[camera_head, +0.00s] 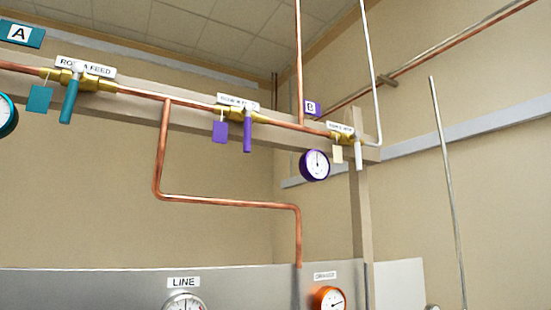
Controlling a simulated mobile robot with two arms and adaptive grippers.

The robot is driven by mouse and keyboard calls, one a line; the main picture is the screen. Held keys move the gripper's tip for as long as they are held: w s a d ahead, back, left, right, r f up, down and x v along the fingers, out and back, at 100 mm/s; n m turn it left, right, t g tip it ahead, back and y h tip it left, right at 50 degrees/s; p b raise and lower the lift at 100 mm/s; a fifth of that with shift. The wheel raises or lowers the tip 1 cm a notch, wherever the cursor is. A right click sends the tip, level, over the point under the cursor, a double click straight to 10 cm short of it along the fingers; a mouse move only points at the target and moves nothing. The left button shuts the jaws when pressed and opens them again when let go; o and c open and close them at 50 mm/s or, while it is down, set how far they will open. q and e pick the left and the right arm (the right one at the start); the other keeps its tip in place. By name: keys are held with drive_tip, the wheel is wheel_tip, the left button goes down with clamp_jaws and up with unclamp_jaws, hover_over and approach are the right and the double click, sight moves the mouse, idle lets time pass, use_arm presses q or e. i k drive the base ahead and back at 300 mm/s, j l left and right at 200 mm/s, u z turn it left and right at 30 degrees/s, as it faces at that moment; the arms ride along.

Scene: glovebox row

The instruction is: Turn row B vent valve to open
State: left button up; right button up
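A small brass valve with a white lever handle (358,153) sits at the right end of the copper pipe. Its label plate (341,129) is too small to read surely, but it lies beside the purple B sign (313,108). The white handle hangs straight down, across the pipe's run. A cream tag (338,154) hangs to the left of the handle. A valve with a purple handle (247,132) and a purple tag (220,132) sits further left on the same pipe, its handle also down. Neither of my grippers is in view.
A valve with a teal handle (70,100) hangs at left under the "ROW A FEED" plate (86,67). A purple-rimmed gauge (314,165) is just left of the white handle. A beige post (361,215) stands below it. An orange gauge (329,299) is lower down.

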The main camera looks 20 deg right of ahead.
sight(356, 134)
drive_tip(key=l+u, duration=0.25)
drive_tip(key=l, duration=0.15)
drive_tip(key=l+u, duration=0.3)
drive_tip(key=k+l+u, duration=0.1)
drive_tip(key=l+u, duration=0.15)
drive_tip(key=l, duration=0.25)
drive_tip(key=k+l+u, duration=0.1)
drive_tip(key=l+u, duration=0.15)
drive_tip(key=l, duration=0.15)
drive_tip(key=k+l+u, duration=0.1)
drive_tip(key=l+u, duration=0.15)
drive_tip(key=k+l+u, duration=0.3)
drive_tip(key=l, duration=0.15)
drive_tip(key=i, duration=0.1)
